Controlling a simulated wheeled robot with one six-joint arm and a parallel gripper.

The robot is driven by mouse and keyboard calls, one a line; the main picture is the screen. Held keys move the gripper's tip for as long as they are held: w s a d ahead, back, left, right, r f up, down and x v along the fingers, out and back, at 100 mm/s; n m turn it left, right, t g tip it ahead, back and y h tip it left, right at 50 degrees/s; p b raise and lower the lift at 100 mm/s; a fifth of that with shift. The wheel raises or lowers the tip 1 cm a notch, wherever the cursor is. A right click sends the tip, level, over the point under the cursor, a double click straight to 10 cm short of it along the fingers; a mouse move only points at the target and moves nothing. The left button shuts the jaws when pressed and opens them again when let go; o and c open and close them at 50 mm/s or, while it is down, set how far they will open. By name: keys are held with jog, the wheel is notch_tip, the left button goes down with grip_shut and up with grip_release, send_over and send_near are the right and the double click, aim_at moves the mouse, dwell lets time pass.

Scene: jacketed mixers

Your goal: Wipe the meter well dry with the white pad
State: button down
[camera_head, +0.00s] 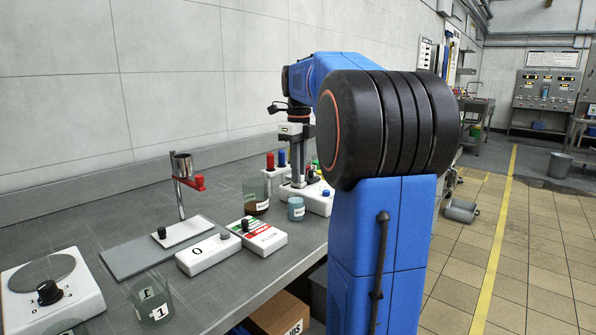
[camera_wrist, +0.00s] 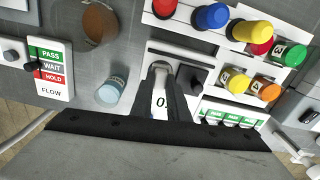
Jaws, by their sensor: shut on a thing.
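My gripper (camera_wrist: 162,78) points down and is shut on a small pale piece (camera_wrist: 161,67), which appears to be the white pad. It shows only as a light rounded edge between the dark fingertips. Below the fingers is a white unit (camera_wrist: 157,103) marked "0" with a black knob (camera_wrist: 190,79), apparently the meter. The fingers cover its middle, so the well is hidden, and I cannot tell whether the pad touches it. In the head view my gripper (camera_head: 298,177) is low over the white units at the far end of the bench.
A light blue cup (camera_wrist: 111,91) and a brown-filled beaker (camera_wrist: 100,23) stand left of my gripper. The FLOW box (camera_wrist: 50,72) is farther left. Racks with red, blue (camera_wrist: 211,16) and yellow caps lie behind and right. A stand (camera_head: 181,190) holds a metal cup nearer on the bench.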

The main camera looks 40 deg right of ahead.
jog(key=shift+s, duration=0.45)
jog(key=shift+w, duration=0.1)
jog(key=shift+w+a, duration=0.1)
jog(key=shift+w, duration=0.9)
jog(key=shift+s, duration=0.1)
jog(key=shift+s, duration=1)
jog(key=shift+w, duration=0.2)
jog(key=shift+w, duration=0.9)
jog(key=shift+s+f, duration=0.1)
jog(key=shift+s, duration=0.05)
